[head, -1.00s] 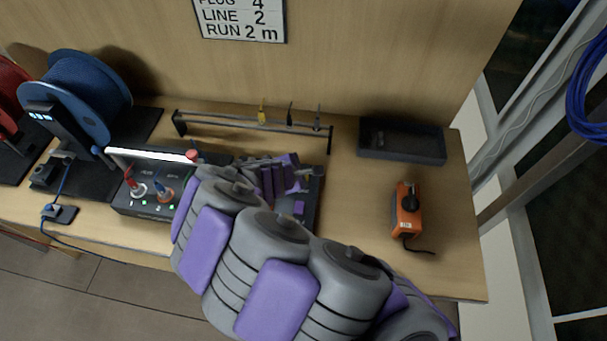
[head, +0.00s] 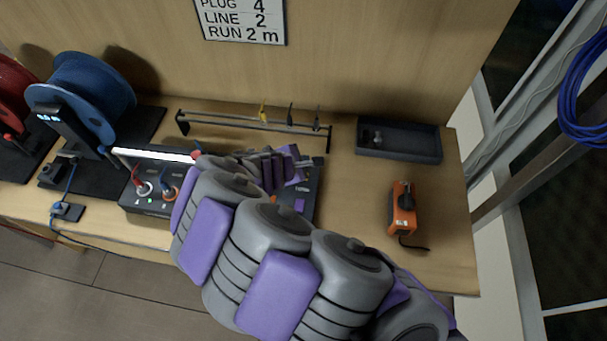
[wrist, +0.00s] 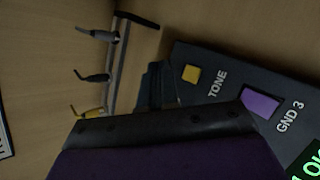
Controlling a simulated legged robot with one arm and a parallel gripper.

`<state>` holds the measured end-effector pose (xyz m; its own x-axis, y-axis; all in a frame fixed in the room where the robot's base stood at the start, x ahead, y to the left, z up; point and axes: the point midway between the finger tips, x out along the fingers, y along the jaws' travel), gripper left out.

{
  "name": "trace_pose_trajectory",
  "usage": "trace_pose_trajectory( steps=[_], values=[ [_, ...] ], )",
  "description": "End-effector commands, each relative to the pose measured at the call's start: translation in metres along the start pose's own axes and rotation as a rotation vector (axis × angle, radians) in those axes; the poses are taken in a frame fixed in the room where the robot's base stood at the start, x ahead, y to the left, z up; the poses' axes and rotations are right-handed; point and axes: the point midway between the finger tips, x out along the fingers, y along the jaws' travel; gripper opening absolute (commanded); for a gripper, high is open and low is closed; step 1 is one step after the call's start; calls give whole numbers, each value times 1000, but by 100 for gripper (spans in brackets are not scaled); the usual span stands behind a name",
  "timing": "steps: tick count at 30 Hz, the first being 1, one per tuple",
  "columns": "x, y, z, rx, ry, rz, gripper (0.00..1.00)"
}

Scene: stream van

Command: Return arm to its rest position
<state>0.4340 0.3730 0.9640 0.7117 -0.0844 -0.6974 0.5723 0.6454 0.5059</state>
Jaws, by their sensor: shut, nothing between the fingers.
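My arm, grey with purple pads, reaches from the lower right of the head view over the bench (head: 345,210). My gripper (head: 282,168) is above the right part of the dark panel box (head: 150,205), partly hidden by my own arm. In the wrist view my gripper (wrist: 158,86) shows as dark fingers, closed and empty. Beside it are the panel's yellow TONE button (wrist: 191,74) and purple GND 3 button (wrist: 261,103). Whether the fingers touch the panel is not clear.
A rail (head: 225,130) with several small clips stands behind the panel. A dark tray (head: 425,155) holds a small grey piece. An orange device (head: 403,205) lies at right. A blue cable reel (head: 85,90) stands at left. Bare bench lies between panel and orange device.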

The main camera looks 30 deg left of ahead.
Motion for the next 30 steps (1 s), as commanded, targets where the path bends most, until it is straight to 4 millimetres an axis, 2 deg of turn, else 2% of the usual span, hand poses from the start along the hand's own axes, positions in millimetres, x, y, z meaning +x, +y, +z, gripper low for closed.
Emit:
trace_pose_trajectory(
  steps=[9, 11, 13, 14, 17, 20, 21, 24, 27, 30],
  values=[
    [0, 0, 1, 2, -1, 0, 0],
    [0, 1, 6, 14, -7, -4, 0],
    [0, 2, 22, 54, -28, -16, 0],
    [0, 2, 34, 82, -42, -24, 0],
    [-2, 0, 88, 218, -111, -64, 0],
    [-11, -12, 155, 403, -195, -125, 0],
    [-16, -21, 182, 481, -231, -157, 0],
    [-32, -51, 241, 677, -312, -236, 0],
    [-54, -83, 286, 865, -378, -317, 0],
    [-79, -119, 318, 1046, -434, -403, 0]
  ],
)
